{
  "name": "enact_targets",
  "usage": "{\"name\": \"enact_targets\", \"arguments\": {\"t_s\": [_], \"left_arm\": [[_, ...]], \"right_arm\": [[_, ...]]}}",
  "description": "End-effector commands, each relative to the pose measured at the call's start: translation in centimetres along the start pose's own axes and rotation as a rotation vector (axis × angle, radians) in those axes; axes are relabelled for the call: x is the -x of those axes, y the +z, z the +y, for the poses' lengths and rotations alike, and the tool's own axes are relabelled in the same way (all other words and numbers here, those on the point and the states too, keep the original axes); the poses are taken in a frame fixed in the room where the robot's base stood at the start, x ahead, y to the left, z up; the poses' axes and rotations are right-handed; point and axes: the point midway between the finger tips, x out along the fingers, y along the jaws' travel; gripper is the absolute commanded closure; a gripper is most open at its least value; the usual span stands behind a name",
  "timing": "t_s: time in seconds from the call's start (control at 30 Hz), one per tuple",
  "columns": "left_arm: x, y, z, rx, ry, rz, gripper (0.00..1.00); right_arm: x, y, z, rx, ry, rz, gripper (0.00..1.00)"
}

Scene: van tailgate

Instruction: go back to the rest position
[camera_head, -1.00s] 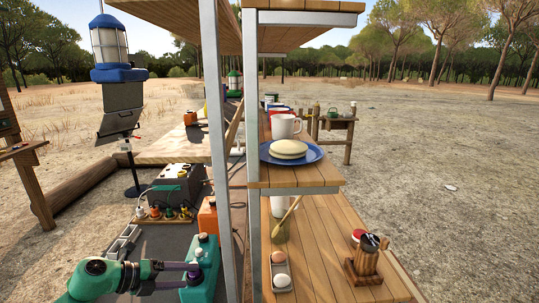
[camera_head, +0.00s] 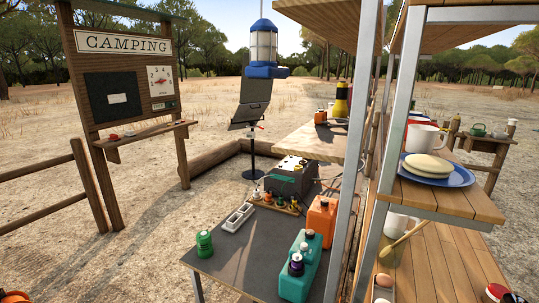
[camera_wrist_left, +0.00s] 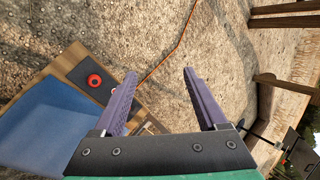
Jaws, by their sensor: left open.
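My left gripper (camera_wrist_left: 159,74) shows in the left wrist view with its two purple fingers wide apart and nothing between them. Bare ground with an orange line lies beyond the fingertips. In the head view only a small orange and dark piece shows at the bottom left corner, and the left gripper is out of that picture. My right gripper is in neither view. A grey table (camera_head: 232,268) at the lower middle holds a teal jug (camera_head: 300,270), an orange jug (camera_head: 321,218) and a green canister (camera_head: 204,244).
A wooden shelf unit (camera_head: 470,208) with metal posts stands at the right, bearing a blue plate (camera_head: 462,178). A camping notice board (camera_head: 125,90) and wooden fence (camera_head: 45,163) stand at the left. A blue lantern (camera_head: 263,50) is at the back. Open ground lies between board and table.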

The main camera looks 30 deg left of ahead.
Motion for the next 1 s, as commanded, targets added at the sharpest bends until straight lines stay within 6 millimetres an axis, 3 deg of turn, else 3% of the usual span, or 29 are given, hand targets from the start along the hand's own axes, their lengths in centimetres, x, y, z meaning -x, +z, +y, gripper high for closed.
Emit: {"name": "enact_targets", "arguments": {"t_s": [0.03,0.2,0.3,0.43,0.5,0.6,1.0], "left_arm": [[-0.2,-1.0,4.9,0.027,0.066,0.016,0.25],[1.2,-5.2,20.5,0.114,0.278,0.065,0.25],[3.7,-8.1,29.1,0.166,0.401,0.093,0.25],[7.3,-11.4,37.4,0.218,0.527,0.121,0.25],[8.7,-12.5,39.8,0.235,0.566,0.130,0.25],[9.5,-13.2,41.2,0.244,0.588,0.135,0.25],[9.5,-13.2,41.1,0.243,0.587,0.136,0.25]], "right_arm": [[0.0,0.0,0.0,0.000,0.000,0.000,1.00],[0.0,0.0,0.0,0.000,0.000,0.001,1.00],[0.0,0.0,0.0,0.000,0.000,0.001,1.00],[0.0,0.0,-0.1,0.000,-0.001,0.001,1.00],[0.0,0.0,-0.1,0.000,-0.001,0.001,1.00],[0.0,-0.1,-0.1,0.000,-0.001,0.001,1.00],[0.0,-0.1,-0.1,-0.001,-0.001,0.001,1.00]]}}
